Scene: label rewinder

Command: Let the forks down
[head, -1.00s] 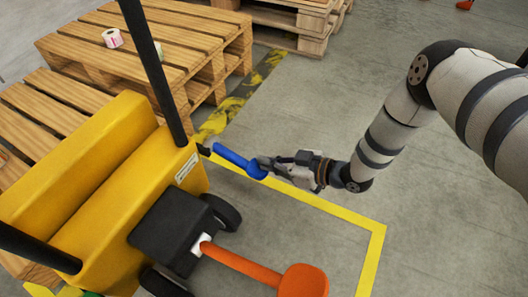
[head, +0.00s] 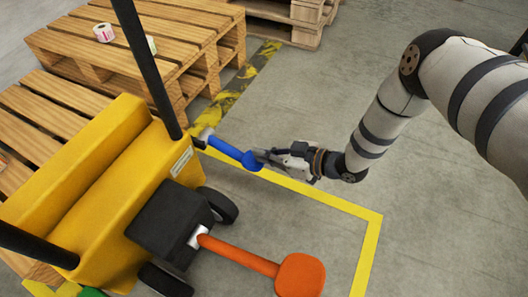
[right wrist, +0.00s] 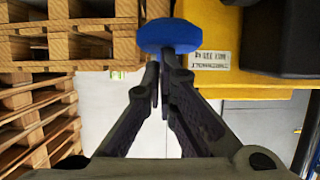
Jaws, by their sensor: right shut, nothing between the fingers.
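A yellow lift truck (head: 104,176) with black posts stands at the left in the head view. A blue lever (head: 226,148) with a round knob sticks out from its right side, beside a white label. My right gripper (head: 262,156) is shut and empty, its fingertips at the knob end of the lever. In the right wrist view the blue knob (right wrist: 170,36) is just beyond the closed fingertips (right wrist: 160,66); I cannot tell whether they touch it. The forks cannot be made out in either view. My left gripper is not in view.
An orange-ended handle (head: 300,275) reaches out from the truck's black housing (head: 170,222) at the front. Wooden pallets (head: 150,38) stand behind, one bearing a small label roll (head: 103,32). Yellow floor tape (head: 330,200) crosses the floor; the grey floor at right is clear.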

